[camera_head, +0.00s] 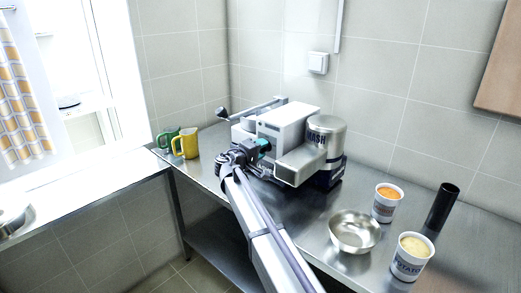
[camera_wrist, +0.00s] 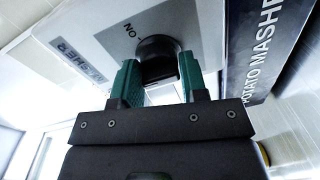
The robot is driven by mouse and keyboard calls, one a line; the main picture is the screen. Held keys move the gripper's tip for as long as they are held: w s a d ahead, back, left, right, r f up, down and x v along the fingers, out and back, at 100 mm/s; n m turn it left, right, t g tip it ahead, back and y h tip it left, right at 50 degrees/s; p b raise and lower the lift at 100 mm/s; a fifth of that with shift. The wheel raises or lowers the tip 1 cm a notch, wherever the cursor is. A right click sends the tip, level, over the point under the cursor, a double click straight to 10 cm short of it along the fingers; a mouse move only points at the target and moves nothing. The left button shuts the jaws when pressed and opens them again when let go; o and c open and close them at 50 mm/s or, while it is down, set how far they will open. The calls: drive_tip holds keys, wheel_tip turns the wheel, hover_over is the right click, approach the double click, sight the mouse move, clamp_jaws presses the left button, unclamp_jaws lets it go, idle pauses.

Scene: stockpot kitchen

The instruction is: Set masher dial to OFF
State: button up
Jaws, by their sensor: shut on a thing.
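The masher is a white and steel machine (camera_head: 290,128) on the metal counter, with a cylinder marked "MASH" on its right. In the wrist view its white face (camera_wrist: 100,40) carries a black round dial (camera_wrist: 159,58) and the letters "ON" just left of the dial. My gripper (camera_wrist: 158,82) has two green fingers, one on each side of the dial, shut on it. In the head view my gripper (camera_head: 262,148) is at the masher's front, and the dial is hidden there. I cannot see an OFF mark.
A yellow mug (camera_head: 187,143) and a green mug (camera_head: 166,138) stand left of the masher. A steel bowl (camera_head: 355,232), an orange-filled cup (camera_head: 387,202), a potato cup (camera_head: 411,256) and a black cylinder (camera_head: 442,207) stand to the right. A wall switch (camera_head: 318,63) is behind.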

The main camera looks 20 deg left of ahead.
idle(0.3)
drive_tip(key=o, duration=0.9)
drive_tip(key=v, duration=1)
drive_tip(key=shift+s+p, duration=0.35)
drive_tip(key=shift+s, duration=0.05)
drive_tip(key=shift+a, duration=0.15)
